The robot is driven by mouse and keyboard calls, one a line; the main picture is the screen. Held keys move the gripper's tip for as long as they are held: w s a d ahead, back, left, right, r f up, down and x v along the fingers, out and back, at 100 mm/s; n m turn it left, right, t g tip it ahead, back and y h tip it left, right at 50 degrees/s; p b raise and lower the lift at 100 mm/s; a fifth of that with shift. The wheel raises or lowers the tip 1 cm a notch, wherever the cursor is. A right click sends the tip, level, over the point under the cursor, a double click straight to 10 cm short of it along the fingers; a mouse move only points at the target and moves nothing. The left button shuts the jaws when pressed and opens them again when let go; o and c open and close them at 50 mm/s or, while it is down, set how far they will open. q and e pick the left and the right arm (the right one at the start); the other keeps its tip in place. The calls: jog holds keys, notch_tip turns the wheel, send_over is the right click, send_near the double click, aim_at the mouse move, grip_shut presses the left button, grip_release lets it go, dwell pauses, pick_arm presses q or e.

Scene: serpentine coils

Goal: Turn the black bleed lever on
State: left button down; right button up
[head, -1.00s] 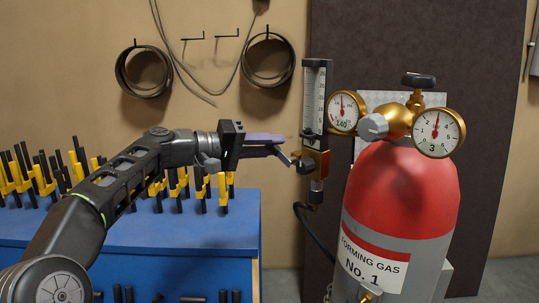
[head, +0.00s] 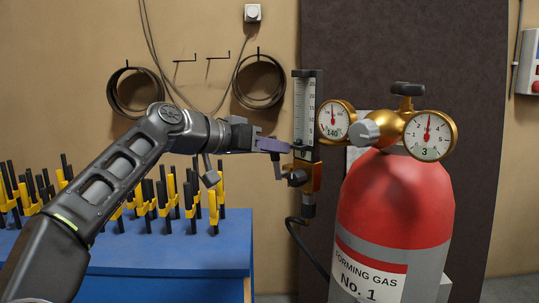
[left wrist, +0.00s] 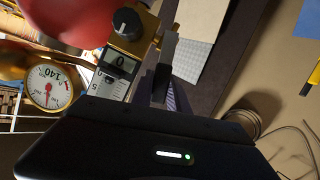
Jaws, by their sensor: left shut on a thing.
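The flow meter (head: 307,110) stands upright left of the red gas cylinder (head: 395,205), with a brass block at its foot. My left gripper (head: 283,146) reaches in from the left with purple fingers, close to the meter's lower left side. In the left wrist view the fingers (left wrist: 172,95) are shut on the black bleed lever (left wrist: 162,76), whose end is partly hidden between them. A grey piece (left wrist: 170,47) sits just beyond it, near the brass block (left wrist: 140,32). The lever's exact angle is hard to tell. My right gripper is in neither view.
Two gauges, left (head: 336,120) and right (head: 429,136), and a grey knob (head: 365,132) crowd the cylinder top. A blue bench (head: 180,245) with yellow and black clamps lies below my left arm. A dark panel (head: 400,45) stands behind the cylinder.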

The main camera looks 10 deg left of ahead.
pick_arm(q)
jog(key=shift+s+d+m+y, duration=0.2)
jog(key=shift+d+m+y, duration=0.1)
jog(key=shift+m, duration=0.2)
jog(key=c, duration=1.3)
grip_release()
jog(key=shift+r, duration=0.1)
